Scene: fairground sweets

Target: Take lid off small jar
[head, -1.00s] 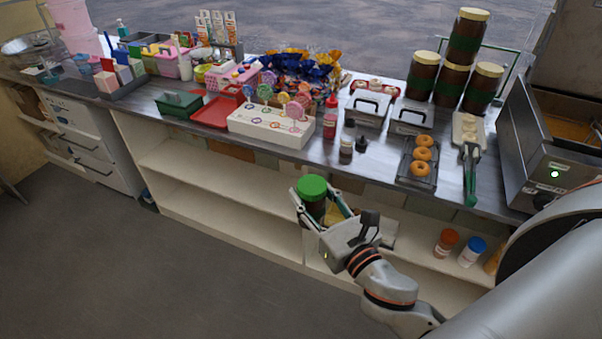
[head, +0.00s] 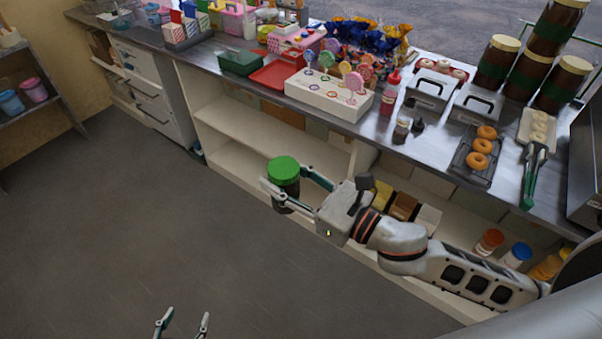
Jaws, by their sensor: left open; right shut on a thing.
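The small jar (head: 286,192) is dark brown and upright, with a green lid (head: 284,168) on top. My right gripper (head: 282,196) is shut on the jar's body and holds it in the air in front of the shelves; the lid stands clear above the fingers. Part of the jar is hidden by a finger. My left gripper (head: 182,326) shows at the bottom edge, fingers spread and empty, well below and left of the jar in the picture. The rest of it is out of frame.
The counter (head: 350,128) behind holds a lollipop stand (head: 328,93), a red tray (head: 284,73), a green box (head: 240,62) and a doughnut rack (head: 472,160). Shelves under it hold several small jars and boxes. The floor at left is clear.

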